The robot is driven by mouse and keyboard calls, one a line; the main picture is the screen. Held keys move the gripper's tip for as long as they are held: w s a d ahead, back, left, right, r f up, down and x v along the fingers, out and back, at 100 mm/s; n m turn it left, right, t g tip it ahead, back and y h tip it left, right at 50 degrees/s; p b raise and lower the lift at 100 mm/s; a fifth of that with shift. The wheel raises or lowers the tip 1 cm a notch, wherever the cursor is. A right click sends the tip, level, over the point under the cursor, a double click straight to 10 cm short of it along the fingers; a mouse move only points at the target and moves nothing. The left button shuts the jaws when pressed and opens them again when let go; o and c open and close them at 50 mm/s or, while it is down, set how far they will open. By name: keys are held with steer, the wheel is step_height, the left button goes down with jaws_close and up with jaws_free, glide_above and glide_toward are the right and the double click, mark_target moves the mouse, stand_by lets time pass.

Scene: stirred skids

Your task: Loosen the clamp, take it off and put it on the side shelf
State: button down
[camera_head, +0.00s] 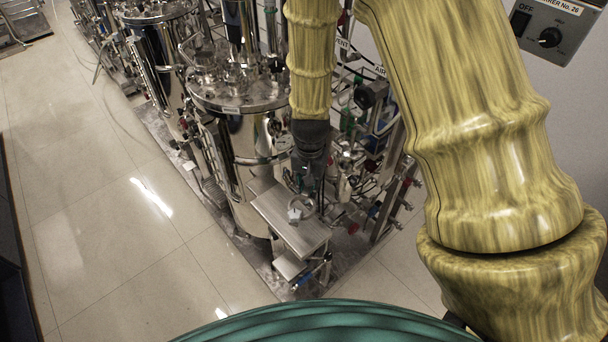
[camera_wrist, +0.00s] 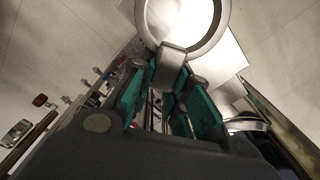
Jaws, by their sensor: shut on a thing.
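The clamp (camera_wrist: 146,24) is a grey metal ring with a block-like lug on its near side. My gripper (camera_wrist: 168,82) is shut on that lug between its teal-padded fingers, and the ring sticks out beyond the fingertips. In the head view, my gripper (camera_head: 310,180) points down over the side shelf (camera_head: 304,238), a flat brushed-metal plate beside the steel vessel. The clamp (camera_head: 299,199) shows small there, over the plate. The plate also fills the ring's opening in the wrist view. I cannot tell whether the clamp touches the plate.
Steel vessels (camera_head: 238,98) stand in a row to the left of my gripper. Pipes, valves and hoses (camera_head: 372,140) crowd close on its right. A smaller metal plate (camera_head: 289,266) sits lower at the front. The tiled floor (camera_head: 100,220) at left is clear.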

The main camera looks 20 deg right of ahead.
steer(key=shift+s+f+b, duration=0.35)
steer(key=shift+s+b, duration=0.05)
steer(key=shift+s, duration=0.1)
steer(key=f+b, duration=0.3)
steer(key=f, duration=0.1)
steer(key=shift+w+f, duration=0.1)
steer(key=shift+w, duration=0.25)
steer(key=shift+s+f+b, duration=0.25)
steer(key=shift+f+b, duration=0.45)
steer(key=shift+b, duration=0.15)
steer(key=shift+f+b, duration=1.15)
steer(key=shift+f, duration=0.3)
steer(key=shift+f, duration=0.2)
steer(key=c, duration=1.3)
jaws_free()
step_height(320, 180, up, 7)
steer(key=p, duration=0.6)
